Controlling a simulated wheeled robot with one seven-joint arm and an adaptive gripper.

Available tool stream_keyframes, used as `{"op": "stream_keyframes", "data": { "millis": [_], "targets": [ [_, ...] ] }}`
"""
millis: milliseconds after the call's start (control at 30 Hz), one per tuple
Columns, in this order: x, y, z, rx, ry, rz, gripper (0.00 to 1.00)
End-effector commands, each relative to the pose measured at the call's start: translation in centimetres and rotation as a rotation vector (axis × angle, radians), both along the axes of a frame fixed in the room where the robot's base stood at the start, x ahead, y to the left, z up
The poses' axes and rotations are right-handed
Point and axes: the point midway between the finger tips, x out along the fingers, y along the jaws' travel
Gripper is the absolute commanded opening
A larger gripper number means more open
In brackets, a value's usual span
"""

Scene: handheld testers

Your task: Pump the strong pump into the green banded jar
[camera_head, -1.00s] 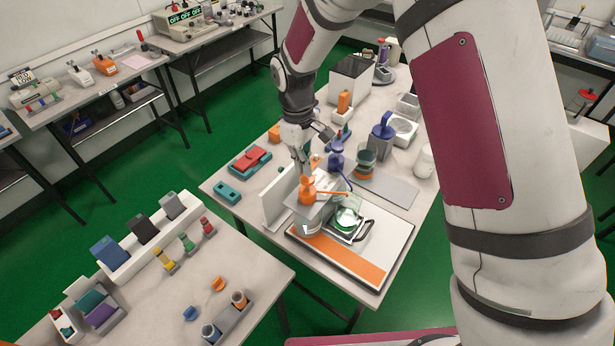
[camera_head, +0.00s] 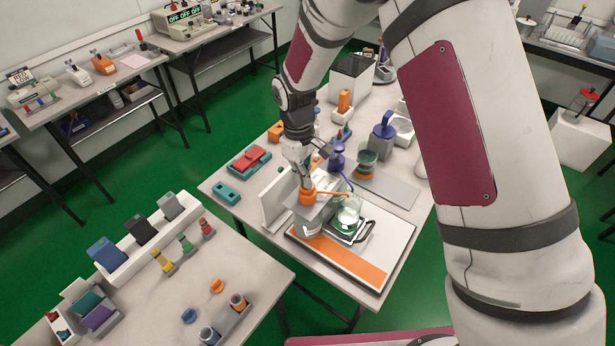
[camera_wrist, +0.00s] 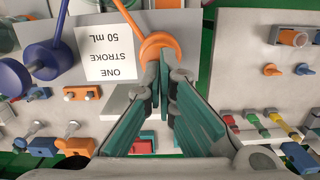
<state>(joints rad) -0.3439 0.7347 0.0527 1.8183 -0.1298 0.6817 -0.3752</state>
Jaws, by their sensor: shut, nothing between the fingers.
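The orange pump (camera_head: 306,197) stands on a clear bottle on the near bench, and its spout points right over the green banded jar (camera_head: 346,222). The jar stands beside it on a small handled tray. My gripper (camera_head: 305,185) is shut and empty, with its fingertips down at the top of the orange pump head. The wrist view shows the shut fingertips (camera_wrist: 164,72) against the orange pump head (camera_wrist: 160,43). A card (camera_wrist: 106,53) reading "ONE STROKE 50 mL" is beside the head. The jar is not clearly visible in the wrist view.
A blue pump (camera_head: 337,160) stands just behind, close to my gripper. A white upright panel (camera_head: 275,205) is left of the orange pump. The orange strip (camera_head: 345,262) in front is clear.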

Motion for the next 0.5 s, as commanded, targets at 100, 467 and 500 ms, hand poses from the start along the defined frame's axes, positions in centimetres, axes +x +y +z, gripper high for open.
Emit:
{"op": "stream_keyframes", "data": {
  "millis": [100,467,500],
  "targets": [
    [0.0,0.0,-0.3,0.0,0.0,0.0,0.0],
    [1.9,2.0,0.3,0.002,-0.001,0.002,0.0],
    [2.1,2.2,0.4,0.002,-0.001,0.001,0.0]
  ]
}}
